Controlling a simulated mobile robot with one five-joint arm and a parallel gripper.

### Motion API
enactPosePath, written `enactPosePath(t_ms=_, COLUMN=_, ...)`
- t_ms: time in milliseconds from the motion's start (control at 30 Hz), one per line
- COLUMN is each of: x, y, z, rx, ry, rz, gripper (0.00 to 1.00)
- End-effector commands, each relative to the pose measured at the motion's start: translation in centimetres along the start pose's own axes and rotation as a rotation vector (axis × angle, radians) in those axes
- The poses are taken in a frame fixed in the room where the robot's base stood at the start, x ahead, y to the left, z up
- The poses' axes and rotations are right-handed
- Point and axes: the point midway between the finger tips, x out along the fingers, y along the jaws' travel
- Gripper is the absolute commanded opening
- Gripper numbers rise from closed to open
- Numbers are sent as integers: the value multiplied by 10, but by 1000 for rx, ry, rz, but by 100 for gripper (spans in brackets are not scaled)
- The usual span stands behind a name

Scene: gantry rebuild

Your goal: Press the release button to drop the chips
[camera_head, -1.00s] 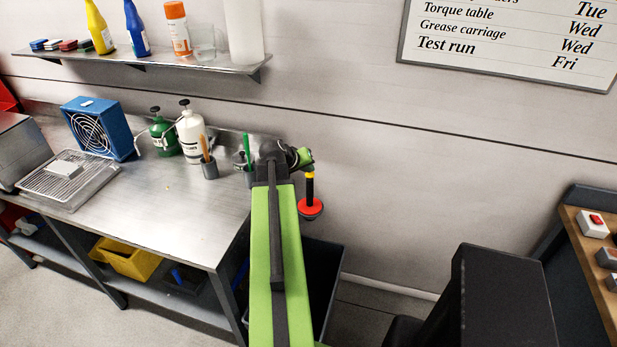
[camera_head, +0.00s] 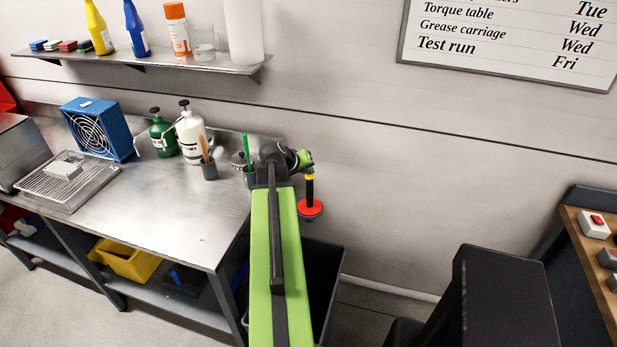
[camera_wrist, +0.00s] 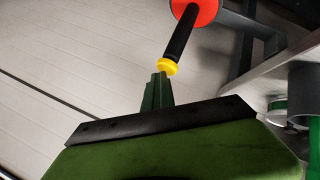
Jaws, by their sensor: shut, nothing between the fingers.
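A white box with a red button (camera_head: 596,220) stands on a wooden board at the far right, well away from my gripper.
A dark bin (camera_head: 322,280) stands on the floor below the tool, partly hidden by my arm. A wall lies behind.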

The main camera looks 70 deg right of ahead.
Motion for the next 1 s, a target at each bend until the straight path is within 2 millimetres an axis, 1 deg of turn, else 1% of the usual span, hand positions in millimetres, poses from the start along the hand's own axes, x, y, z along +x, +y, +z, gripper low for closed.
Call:
enactPosePath(t_ms=300, x=-14, y=10, z=-10, rx=0, ry=-1, rz=0, gripper=0)
enactPosePath(t_ms=700, x=-15, y=11, z=-11, rx=0, ry=0, rz=0, gripper=0)
enactPosePath(t_ms=1000, x=-35, y=26, z=-26, rx=0, ry=0, rz=0, gripper=0)
